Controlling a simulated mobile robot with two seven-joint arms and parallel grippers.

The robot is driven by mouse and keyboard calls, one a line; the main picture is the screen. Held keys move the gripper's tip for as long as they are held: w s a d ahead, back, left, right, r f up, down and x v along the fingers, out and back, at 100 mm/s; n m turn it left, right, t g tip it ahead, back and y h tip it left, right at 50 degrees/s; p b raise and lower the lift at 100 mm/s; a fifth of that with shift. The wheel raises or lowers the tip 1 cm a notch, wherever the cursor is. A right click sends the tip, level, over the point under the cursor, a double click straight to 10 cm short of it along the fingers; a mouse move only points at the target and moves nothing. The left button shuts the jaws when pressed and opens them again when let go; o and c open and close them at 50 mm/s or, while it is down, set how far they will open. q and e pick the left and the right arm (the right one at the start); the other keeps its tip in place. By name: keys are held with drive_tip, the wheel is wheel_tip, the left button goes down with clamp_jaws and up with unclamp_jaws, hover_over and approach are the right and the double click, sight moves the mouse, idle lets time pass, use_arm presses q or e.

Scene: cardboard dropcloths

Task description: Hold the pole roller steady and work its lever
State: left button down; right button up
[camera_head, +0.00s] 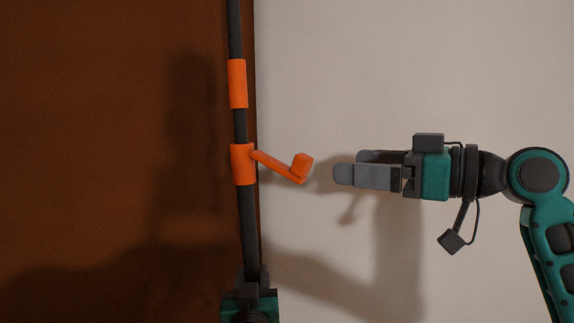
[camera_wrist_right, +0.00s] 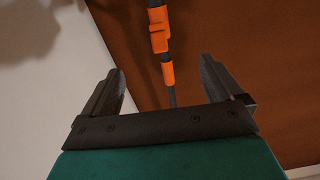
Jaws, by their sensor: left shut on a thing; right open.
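The pole roller is a dark pole (camera_head: 249,225) with two orange collars, running near upright through the head view. The lever (camera_head: 280,167) is an orange arm with a knob at its end, sticking out to the right and slightly down from the lower collar. My left gripper (camera_head: 254,275) is shut on the dark pole near the bottom of the head view. My right gripper (camera_head: 350,170) is open and empty, to the right of the lever's knob with a gap between. In the right wrist view the pole's orange collars (camera_wrist_right: 158,30) show beyond the open fingers.
A brown panel (camera_head: 100,120) fills the left behind the pole, and a pale wall or surface (camera_head: 400,60) fills the right. Shadows of my arms fall on both. The space between my right gripper and the lever is clear.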

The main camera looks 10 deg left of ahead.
sight(305, 177)
drive_tip(key=shift+x, duration=5)
drive_tip(key=c, duration=1.6)
drive_tip(key=shift+f, duration=0.1)
drive_tip(key=shift+a+f, duration=0.15)
drive_tip(key=shift+f, duration=0.95)
